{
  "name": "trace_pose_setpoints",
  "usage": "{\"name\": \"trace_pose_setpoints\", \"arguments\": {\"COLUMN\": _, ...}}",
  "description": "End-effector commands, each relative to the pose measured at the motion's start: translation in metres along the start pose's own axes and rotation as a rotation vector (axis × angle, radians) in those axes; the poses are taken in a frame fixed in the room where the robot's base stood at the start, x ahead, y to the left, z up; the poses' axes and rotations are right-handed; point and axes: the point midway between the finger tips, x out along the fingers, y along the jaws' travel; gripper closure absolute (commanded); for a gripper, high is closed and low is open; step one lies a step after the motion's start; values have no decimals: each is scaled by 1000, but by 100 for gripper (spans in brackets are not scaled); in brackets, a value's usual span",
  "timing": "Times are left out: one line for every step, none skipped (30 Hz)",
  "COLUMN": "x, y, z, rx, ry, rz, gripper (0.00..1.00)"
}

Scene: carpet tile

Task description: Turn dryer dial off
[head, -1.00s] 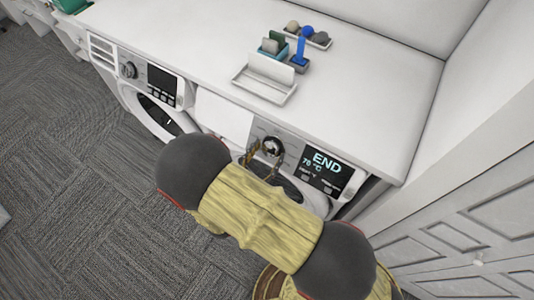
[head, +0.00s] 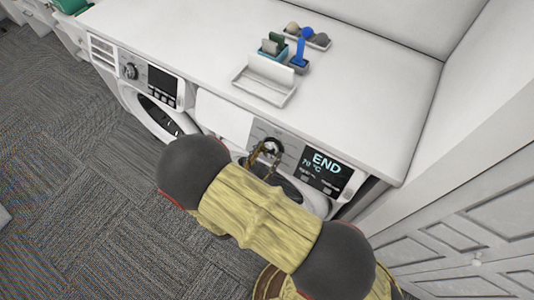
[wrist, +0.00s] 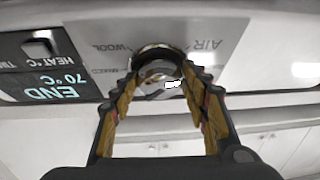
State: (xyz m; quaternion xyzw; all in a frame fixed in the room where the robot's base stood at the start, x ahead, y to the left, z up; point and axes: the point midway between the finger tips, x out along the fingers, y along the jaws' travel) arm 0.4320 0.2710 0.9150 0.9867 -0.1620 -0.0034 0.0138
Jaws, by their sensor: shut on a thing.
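The dryer (head: 310,195) on the right has a round silver dial (head: 274,146) on its panel, next to a dark display (head: 325,172) reading "END" and 70 °C. My gripper (head: 265,153) reaches the dial from the front and is shut on it. In the wrist view, its two ridged fingers (wrist: 165,78) stand on either side of the dial (wrist: 158,56). The panel labels show upside down there, with "WOOL" and "AIR" beside the dial. My forearm hides part of the dryer's door in the head view.
Another machine (head: 150,95) with its own dial and display stands to the left. White cabinets (head: 470,220) stand close on the right. Grey carpet (head: 70,180) is clear at the left.

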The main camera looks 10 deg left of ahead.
Motion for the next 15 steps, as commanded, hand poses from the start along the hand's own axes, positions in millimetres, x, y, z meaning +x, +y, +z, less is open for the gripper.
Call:
{"name": "trace_pose_setpoints", "arguments": {"x": 0, "y": 1, "z": -2, "rx": -21, "ry": -2, "rz": -11, "gripper": 80}}
{"name": "trace_pose_setpoints", "arguments": {"x": 0, "y": 1, "z": -3, "rx": -37, "ry": -3, "rz": -19, "gripper": 80}}
{"name": "trace_pose_setpoints", "arguments": {"x": 0, "y": 1, "z": -3, "rx": -58, "ry": -4, "rz": -31, "gripper": 80}}
{"name": "trace_pose_setpoints", "arguments": {"x": 0, "y": 2, "z": -3, "rx": -76, "ry": -5, "rz": -39, "gripper": 80}}
{"name": "trace_pose_setpoints", "arguments": {"x": 0, "y": 2, "z": -4, "rx": -96, "ry": -6, "rz": -49, "gripper": 80}}
{"name": "trace_pose_setpoints", "arguments": {"x": 0, "y": 2, "z": -4, "rx": -123, "ry": -8, "rz": -64, "gripper": 80}}
{"name": "trace_pose_setpoints", "arguments": {"x": 0, "y": 3, "z": -4, "rx": -145, "ry": -9, "rz": -74, "gripper": 80}}
{"name": "trace_pose_setpoints", "arguments": {"x": 0, "y": 3, "z": -4, "rx": -167, "ry": -10, "rz": -86, "gripper": 80}}
{"name": "trace_pose_setpoints", "arguments": {"x": 0, "y": 4, "z": -5, "rx": -197, "ry": -12, "rz": -100, "gripper": 80}}
{"name": "trace_pose_setpoints", "arguments": {"x": 0, "y": 4, "z": -5, "rx": -220, "ry": -13, "rz": -113, "gripper": 80}}
{"name": "trace_pose_setpoints", "arguments": {"x": 0, "y": 4, "z": -5, "rx": -244, "ry": -15, "rz": -124, "gripper": 80}}
{"name": "trace_pose_setpoints", "arguments": {"x": 0, "y": 5, "z": -5, "rx": -274, "ry": -16, "rz": -140, "gripper": 80}}
{"name": "trace_pose_setpoints", "arguments": {"x": 0, "y": 5, "z": -5, "rx": -297, "ry": -17, "rz": -151, "gripper": 80}}
{"name": "trace_pose_setpoints", "arguments": {"x": 0, "y": 5, "z": -6, "rx": -319, "ry": -18, "rz": -163, "gripper": 80}}
{"name": "trace_pose_setpoints", "arguments": {"x": 0, "y": 6, "z": -6, "rx": -349, "ry": -20, "rz": -178, "gripper": 80}}
